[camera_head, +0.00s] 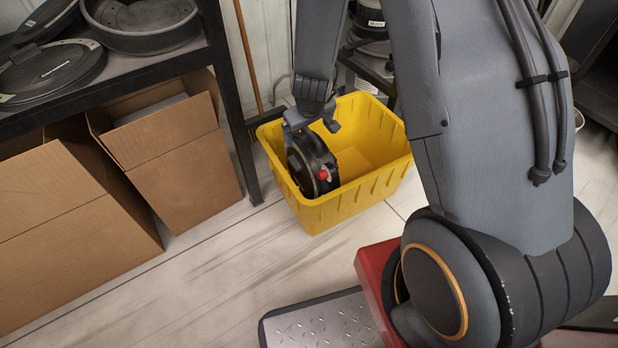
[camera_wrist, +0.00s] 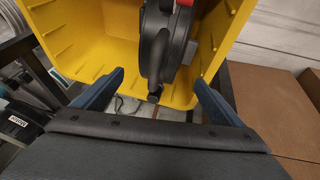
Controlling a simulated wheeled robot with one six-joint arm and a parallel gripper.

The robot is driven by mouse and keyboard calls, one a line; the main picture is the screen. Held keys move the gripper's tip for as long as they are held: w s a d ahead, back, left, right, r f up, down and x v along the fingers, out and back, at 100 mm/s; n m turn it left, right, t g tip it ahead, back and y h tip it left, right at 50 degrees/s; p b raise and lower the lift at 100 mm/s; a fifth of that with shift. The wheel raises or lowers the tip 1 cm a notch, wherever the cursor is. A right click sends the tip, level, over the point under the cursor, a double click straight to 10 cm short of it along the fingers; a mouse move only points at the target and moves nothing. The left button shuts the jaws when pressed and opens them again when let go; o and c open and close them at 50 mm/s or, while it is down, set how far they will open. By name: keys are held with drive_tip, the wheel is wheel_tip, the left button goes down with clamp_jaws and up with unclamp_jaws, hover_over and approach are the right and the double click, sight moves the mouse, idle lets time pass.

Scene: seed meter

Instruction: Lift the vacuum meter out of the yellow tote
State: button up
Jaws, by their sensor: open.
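The yellow tote (camera_head: 368,190) stands on the floor, open at the top; its inside also shows in the wrist view (camera_wrist: 95,50). The vacuum meter (camera_head: 304,172), a dark round disc with a red knob, stands on edge inside the tote at its left side. In the wrist view the meter (camera_wrist: 165,45) is seen edge-on, at the top centre. My gripper (camera_head: 312,120) is over the left part of the tote, just above the meter. In the wrist view my gripper's fingers (camera_wrist: 158,92) are spread wide, with the meter's narrow end between and beyond them. Whether they touch it is not clear.
Cardboard boxes (camera_head: 180,150) stand on the floor left of the tote, under a dark shelf (camera_head: 130,75) with round metal parts on it. A shelf leg stands close to the tote's left side. A broom-like handle (camera_head: 247,55) leans behind.

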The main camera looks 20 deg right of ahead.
sight(307, 140)
drive_tip(key=b+x, duration=0.1)
drive_tip(key=x, duration=0.3)
drive_tip(key=shift+f+b, duration=0.1)
drive_tip(key=shift+b, duration=0.2)
drive_tip(key=b+x, duration=0.1)
drive_tip(key=x, duration=0.1)
drive_tip(key=b+x, duration=0.2)
drive_tip(key=x, duration=0.1)
drive_tip(key=shift+w, duration=0.25)
drive_tip(key=c, duration=2.1)
drive_tip(key=shift+o, duration=0.2)
drive_tip(key=shift+r, duration=0.25)
